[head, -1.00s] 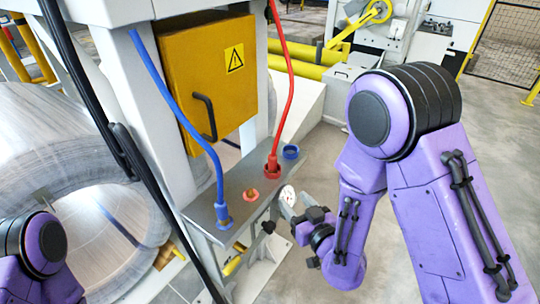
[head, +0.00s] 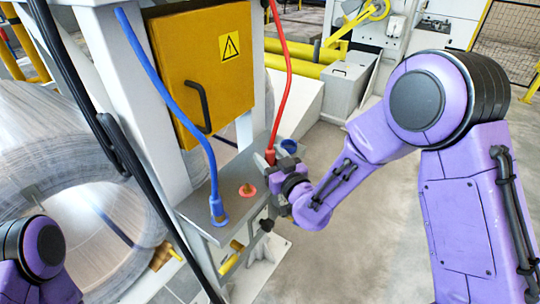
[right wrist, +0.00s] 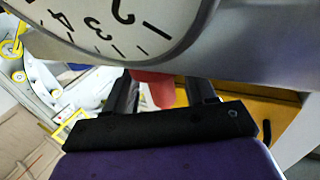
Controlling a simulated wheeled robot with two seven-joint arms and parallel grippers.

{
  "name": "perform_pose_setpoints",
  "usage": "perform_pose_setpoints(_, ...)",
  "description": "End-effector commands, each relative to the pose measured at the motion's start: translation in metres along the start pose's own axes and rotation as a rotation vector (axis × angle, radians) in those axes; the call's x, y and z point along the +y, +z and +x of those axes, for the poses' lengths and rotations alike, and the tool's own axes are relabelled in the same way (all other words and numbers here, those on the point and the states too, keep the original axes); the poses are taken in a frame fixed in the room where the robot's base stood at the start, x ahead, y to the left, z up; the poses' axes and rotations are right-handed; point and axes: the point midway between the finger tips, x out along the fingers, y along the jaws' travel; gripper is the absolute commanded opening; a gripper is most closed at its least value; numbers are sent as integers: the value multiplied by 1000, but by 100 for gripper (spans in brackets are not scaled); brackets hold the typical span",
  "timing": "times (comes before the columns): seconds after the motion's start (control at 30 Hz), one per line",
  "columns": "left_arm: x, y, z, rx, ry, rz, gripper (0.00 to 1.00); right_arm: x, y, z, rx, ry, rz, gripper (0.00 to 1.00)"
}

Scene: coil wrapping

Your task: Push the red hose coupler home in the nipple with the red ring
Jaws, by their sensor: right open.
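The red coupler (head: 270,155) hangs on the lower end of the red hose (head: 281,95), at the back of the grey shelf. My right gripper (head: 272,161) is at the coupler and partly hides it. In the right wrist view the red coupler (right wrist: 155,88) lies between the two dark fingers, which are open; I cannot tell whether they touch it. The nipple with the red ring (head: 247,190) stands on the shelf in front and left of the gripper, with nothing on it. My left gripper is out of view.
The blue hose (head: 185,110) ends in a blue coupler (head: 217,208) at the shelf's near end. A blue ring (head: 289,146) sits behind my gripper. A dial gauge (right wrist: 115,22) is very close in the right wrist view. A yellow cabinet (head: 205,75) stands behind the shelf.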

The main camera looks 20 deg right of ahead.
Motion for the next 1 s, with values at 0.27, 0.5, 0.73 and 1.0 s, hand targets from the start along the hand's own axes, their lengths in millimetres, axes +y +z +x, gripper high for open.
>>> perform_pose_setpoints(0.27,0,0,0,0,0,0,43,0,0,0,0,0,0,23)
perform_pose_setpoints(0.5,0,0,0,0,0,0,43,0,0,0,0,1,0,0)
perform_pose_setpoints(0.73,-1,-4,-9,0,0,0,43,0,-11,0,0,0,0,0)
perform_pose_setpoints(1.0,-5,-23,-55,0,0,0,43,16,-73,-21,1,3,1,0)
